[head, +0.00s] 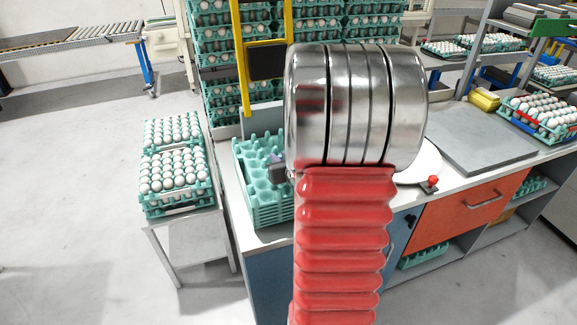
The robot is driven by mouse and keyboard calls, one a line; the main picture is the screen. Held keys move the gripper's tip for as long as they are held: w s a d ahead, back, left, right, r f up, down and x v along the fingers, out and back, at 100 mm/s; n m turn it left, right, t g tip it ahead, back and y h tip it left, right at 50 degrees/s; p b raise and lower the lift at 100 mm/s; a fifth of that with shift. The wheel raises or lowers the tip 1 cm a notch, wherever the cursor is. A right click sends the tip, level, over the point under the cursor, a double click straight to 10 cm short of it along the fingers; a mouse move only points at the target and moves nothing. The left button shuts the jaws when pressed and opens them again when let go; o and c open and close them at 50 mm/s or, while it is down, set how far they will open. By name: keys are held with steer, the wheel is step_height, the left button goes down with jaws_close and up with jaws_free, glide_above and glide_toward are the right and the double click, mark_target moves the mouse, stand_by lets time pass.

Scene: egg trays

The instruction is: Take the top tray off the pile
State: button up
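A pile of empty teal egg trays (273,214) stands on the left end of the bench. Its top tray (247,160) shows bare cups on the left side, with no eggs in them. My arm, a red bellows sleeve and a shiny metal joint, hides the right part of the pile. A small dark part of my gripper (280,172) shows at the left edge of the arm, in front of or over the top tray. The fingers are mostly hidden, so I cannot tell whether they are open or touch the tray.
A small stand (179,217) left of the bench holds egg-filled trays (148,198). Tall stacks of filled trays (222,55) stand behind, by a yellow frame (240,45). A grey plate (485,135) and another egg tray (510,108) are on the right. Open floor lies at left.

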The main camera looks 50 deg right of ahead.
mark_target(280, 156)
jaws_close()
stand_by(0.3)
step_height(280, 156, up, 18)
stand_by(0.8)
